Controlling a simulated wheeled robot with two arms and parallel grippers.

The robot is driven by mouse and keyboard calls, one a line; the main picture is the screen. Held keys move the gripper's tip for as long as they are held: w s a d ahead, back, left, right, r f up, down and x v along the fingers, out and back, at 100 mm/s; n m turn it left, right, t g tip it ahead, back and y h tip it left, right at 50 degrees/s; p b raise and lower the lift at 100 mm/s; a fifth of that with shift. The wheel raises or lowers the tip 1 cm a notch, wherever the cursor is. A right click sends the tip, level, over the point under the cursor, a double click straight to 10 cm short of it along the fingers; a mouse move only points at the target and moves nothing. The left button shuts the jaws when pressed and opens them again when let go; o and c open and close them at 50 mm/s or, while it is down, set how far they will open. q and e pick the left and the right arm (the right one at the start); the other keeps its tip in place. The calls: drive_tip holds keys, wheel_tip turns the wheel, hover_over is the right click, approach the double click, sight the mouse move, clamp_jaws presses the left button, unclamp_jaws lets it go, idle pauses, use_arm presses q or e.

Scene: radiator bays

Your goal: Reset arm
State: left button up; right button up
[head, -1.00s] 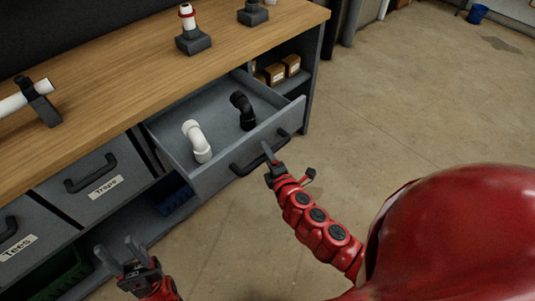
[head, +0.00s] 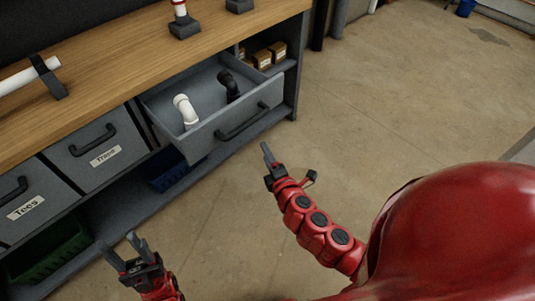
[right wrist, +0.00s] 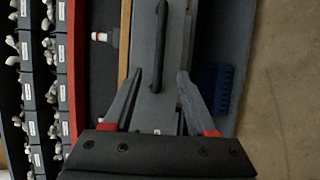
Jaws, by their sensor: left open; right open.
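My left gripper (head: 118,242) is open and empty at the lower left of the head view, in front of the bench. My right gripper (head: 268,155) is in front of the open drawer (head: 205,137), apart from its handle (head: 242,121). The right wrist view shows its two fingers (right wrist: 154,85) spread with nothing between them, and the drawer handle (right wrist: 160,45) beyond. The open drawer holds a white pipe elbow (head: 186,110) and a black pipe elbow (head: 229,85).
The wooden bench top (head: 120,85) carries a white pipe (head: 18,80) in a holder. Closed drawers labelled Traps (head: 95,148) and Tees (head: 25,195) are at left, above a green bin (head: 50,250) and a blue bin (head: 178,172). Floor at right is clear.

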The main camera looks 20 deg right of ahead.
drive_tip(key=shift+w+f, duration=0.1)
drive_tip(key=shift+w, duration=0.1)
drive_tip(key=shift+a, duration=0.1)
